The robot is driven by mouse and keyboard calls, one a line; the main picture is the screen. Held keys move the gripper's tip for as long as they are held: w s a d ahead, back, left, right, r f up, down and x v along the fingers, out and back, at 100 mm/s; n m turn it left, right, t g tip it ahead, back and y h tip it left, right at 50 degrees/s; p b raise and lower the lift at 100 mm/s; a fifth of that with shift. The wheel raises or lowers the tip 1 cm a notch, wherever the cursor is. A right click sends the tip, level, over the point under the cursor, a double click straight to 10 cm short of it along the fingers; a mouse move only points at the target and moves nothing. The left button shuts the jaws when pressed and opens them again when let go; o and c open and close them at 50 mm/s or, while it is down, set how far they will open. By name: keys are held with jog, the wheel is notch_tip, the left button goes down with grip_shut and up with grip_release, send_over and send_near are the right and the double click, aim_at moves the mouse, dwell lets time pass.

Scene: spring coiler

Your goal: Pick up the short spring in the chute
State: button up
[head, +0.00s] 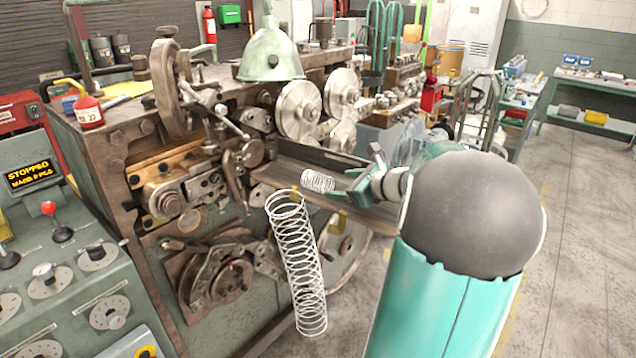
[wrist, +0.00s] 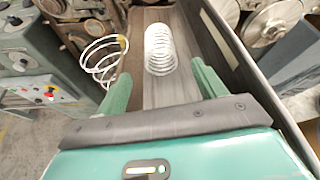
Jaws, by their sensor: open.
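The short spring (head: 318,181) is a pale wire coil lying in the brown metal chute (head: 283,170) on the machine's front. In the wrist view the short spring (wrist: 160,50) lies lengthwise on the chute floor (wrist: 170,92), straight ahead. My gripper (head: 345,187) is at the chute, just right of the spring. In the wrist view my gripper (wrist: 160,88) has its two green fingers apart, with the spring beyond and between their tips. A gap shows between fingers and spring. A long spring (head: 298,262) hangs down from the chute's front edge and shows at left in the wrist view (wrist: 100,60).
The coiling machine (head: 120,170) with rollers stands behind and left of the chute. The chute's raised wall (wrist: 240,60) runs close along the right finger. A control panel (head: 75,290) reads "STOPPED". Open floor (head: 575,230) lies to the right.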

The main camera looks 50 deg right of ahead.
aim_at(328, 181)
jog(key=shift+r+x, duration=0.15)
jog(key=shift+x, duration=1.65)
jog(key=shift+r+x, duration=0.2)
jog(key=shift+x, duration=1.55)
jog(key=shift+w+a, duration=0.1)
jog(key=shift+w, duration=0.05)
jog(key=c, duration=1.1)
